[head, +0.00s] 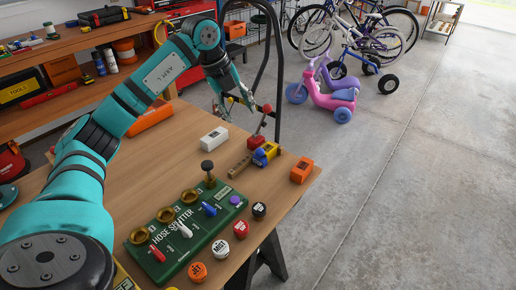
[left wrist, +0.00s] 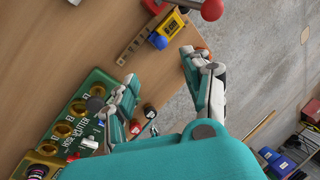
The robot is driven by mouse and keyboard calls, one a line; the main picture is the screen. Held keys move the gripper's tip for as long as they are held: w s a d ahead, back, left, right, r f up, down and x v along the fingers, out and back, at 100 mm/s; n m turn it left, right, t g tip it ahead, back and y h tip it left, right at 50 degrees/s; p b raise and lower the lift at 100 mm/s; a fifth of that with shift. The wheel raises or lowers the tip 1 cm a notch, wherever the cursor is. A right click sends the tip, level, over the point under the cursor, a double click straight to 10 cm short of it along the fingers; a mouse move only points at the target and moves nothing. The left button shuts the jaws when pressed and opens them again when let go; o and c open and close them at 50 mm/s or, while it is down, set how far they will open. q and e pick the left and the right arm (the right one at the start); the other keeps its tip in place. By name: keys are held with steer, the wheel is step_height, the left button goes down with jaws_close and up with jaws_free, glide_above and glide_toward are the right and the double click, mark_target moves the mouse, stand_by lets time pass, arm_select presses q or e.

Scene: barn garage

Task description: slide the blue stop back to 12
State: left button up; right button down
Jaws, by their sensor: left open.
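A yellow piece (head: 271,149) with a blue part (head: 260,160) stands at the end of a tan notched strip (head: 239,166) near the table's far right corner. In the left wrist view the blue part (left wrist: 160,41) lies against the yellow piece (left wrist: 172,25), beside the strip (left wrist: 138,43). Numbers on the strip are too small to read. My left gripper (head: 239,108) is open and empty, above and beyond the strip in the head view. In the left wrist view its fingers (left wrist: 158,66) are spread apart, with the blue part between and beyond them. My right gripper is out of view.
A red clamp (head: 257,141) with a ball-topped lever (head: 267,108) rises beside the yellow piece. A white block (head: 214,138), an orange block (head: 302,170), a green hose splitter board (head: 187,232) and several round caps lie around it. Bare tabletop lies left of the strip.

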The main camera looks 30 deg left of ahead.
mark_target(258, 150)
arm_select(q)
steer(key=x, duration=1.7)
steer(key=shift+d+p, duration=0.2)
steer(key=shift+p, duration=0.2)
jaws_close()
